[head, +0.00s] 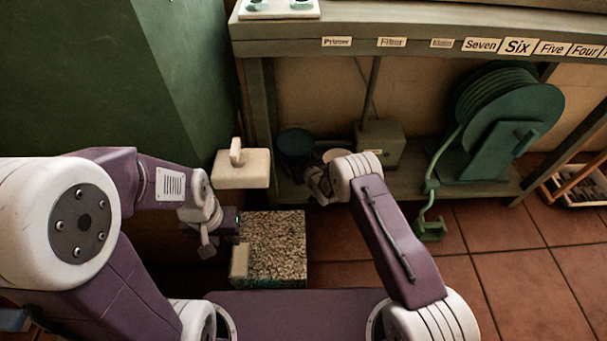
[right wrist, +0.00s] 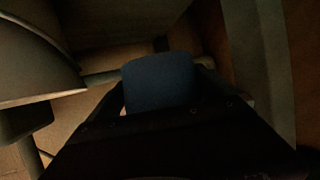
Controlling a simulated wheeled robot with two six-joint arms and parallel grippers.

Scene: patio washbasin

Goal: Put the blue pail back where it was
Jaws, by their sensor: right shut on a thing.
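The dark blue pail (head: 296,143) is at the left end of the lower shelf (head: 405,184), under the counter. My right gripper (head: 317,185) reaches in at the pail's near right side and is shut on it. In the right wrist view, the blue surface of the pail (right wrist: 160,84) fills the gap between the fingers. The pail's base is hidden, so I cannot tell whether it rests on the shelf. My left gripper (head: 222,232) is beside the speckled block; its fingers are too unclear to judge.
A pale round item (head: 337,155) is right of the pail, partly behind my right wrist. A grey-green box with a pipe (head: 380,143) and a green hose reel (head: 497,120) stand farther right. The speckled block (head: 275,245) and a pale handled slab (head: 241,170) are at left.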

